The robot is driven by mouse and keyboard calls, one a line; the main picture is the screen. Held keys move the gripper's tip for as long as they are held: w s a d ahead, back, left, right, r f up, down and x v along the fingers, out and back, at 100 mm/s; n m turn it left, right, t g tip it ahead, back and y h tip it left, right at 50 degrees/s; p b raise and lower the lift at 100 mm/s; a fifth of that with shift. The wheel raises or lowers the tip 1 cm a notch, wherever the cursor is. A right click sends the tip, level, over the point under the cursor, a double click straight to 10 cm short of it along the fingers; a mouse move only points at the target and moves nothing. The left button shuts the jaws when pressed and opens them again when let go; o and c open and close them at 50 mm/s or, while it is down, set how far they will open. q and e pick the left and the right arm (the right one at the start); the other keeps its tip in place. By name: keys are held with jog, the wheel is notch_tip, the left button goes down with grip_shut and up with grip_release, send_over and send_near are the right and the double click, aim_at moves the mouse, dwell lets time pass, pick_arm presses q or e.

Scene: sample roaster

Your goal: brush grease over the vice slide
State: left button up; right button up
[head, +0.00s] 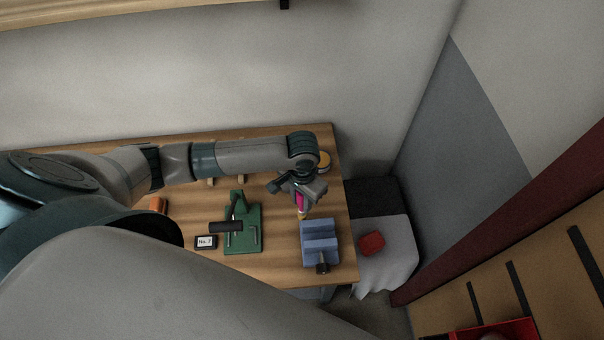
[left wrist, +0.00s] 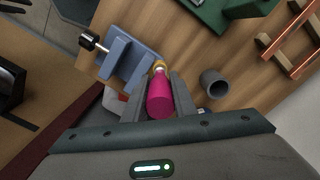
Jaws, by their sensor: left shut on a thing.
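A blue vice (head: 320,229) sits near the right front corner of the wooden table, with a dark screw end towards the front edge. It also shows in the left wrist view (left wrist: 128,62). My left gripper (head: 301,193) is shut on a magenta-handled brush (left wrist: 160,98) that points downward. The brush (head: 301,201) hangs just behind the vice. In the left wrist view its yellowish tip overlaps the vice's edge; I cannot tell whether they touch. A round tin with a yellowish top (head: 324,162) stands at the back right, partly behind my arm. My right gripper is not in view.
A green press (head: 243,228) stands left of the vice, beside a "No. 7" card (head: 206,242). A grey hollow cup (left wrist: 214,83) and a wooden rack with copper rods (left wrist: 286,40) stand nearby. A red object (head: 371,243) lies on grey cloth right of the table.

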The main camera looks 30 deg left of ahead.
pick_arm(q)
jog(key=shift+r, duration=1.1)
jog(key=shift+r, duration=0.1)
jog(key=shift+r, duration=1.4)
